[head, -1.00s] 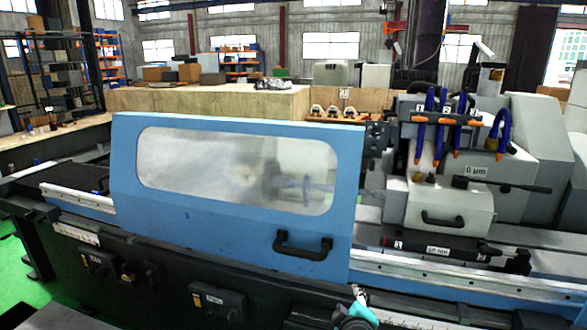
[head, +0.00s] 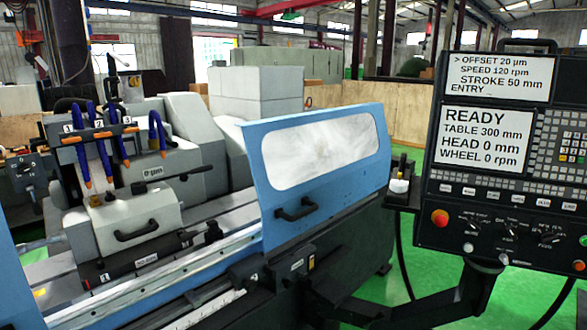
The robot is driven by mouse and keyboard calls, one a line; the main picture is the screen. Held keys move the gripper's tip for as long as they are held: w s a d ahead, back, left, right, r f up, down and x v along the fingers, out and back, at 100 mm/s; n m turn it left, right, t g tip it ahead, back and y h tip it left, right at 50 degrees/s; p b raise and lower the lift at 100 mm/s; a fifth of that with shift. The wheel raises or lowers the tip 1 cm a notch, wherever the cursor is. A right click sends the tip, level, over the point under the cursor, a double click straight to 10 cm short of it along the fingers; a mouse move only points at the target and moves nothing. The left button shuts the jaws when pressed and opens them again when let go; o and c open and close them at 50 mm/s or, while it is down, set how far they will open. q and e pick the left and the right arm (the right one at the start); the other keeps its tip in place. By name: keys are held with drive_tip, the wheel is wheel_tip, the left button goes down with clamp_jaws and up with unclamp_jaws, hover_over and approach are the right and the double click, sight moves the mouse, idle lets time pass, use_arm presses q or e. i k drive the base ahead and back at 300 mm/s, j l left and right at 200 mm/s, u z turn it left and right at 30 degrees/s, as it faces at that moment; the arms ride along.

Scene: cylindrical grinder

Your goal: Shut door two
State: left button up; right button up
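A blue sliding door (head: 330,203) with a large clear window stands at the right end of the grinder. Its black handle (head: 296,208) is at its lower left. No number shows on it, so I cannot tell from a label that it is door two. Part of another blue panel (head: 8,270) shows at the left edge. Between them the grinder's front is open, and the wheel housing (head: 124,228) is exposed. Neither of my grippers is in view.
A silver rail (head: 190,265) runs along the machine's front. Green floor (head: 415,265) is clear behind the panel's arm.

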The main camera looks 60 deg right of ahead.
sight(342, 165)
drive_tip(key=z, duration=2.3)
drive_tip(key=i+l+z, duration=0.2)
drive_tip(key=l, duration=0.2)
drive_tip(key=i+l+z, duration=0.45)
drive_tip(key=z, duration=0.2)
drive_tip(key=i+l+z, duration=0.2)
drive_tip(key=l+z, duration=0.15)
drive_tip(key=i+l+z, duration=0.15)
drive_tip(key=z, duration=0.25)
drive_tip(key=i+z, duration=0.35)
drive_tip(key=i+l+z, duration=0.15)
drive_tip(key=i+z, duration=0.3)
drive_tip(key=i, duration=0.7)
drive_tip(key=i+u, duration=0.3)
drive_tip(key=i, duration=0.25)
drive_tip(key=i+l+u, duration=0.1)
drive_tip(key=i+u, duration=0.25)
drive_tip(key=i, duration=0.2)
drive_tip(key=i+l+u, duration=0.3)
drive_tip(key=i, duration=0.25)
drive_tip(key=i+j+u, duration=0.15)
drive_tip(key=i+u, duration=1)
drive_tip(key=i+l+u, duration=0.15)
drive_tip(key=u, duration=0.2)
drive_tip(key=i+j+u, duration=0.3)
drive_tip(key=i, duration=0.2)
drive_tip(key=i+u, duration=0.35)
drive_tip(key=i, duration=0.2)
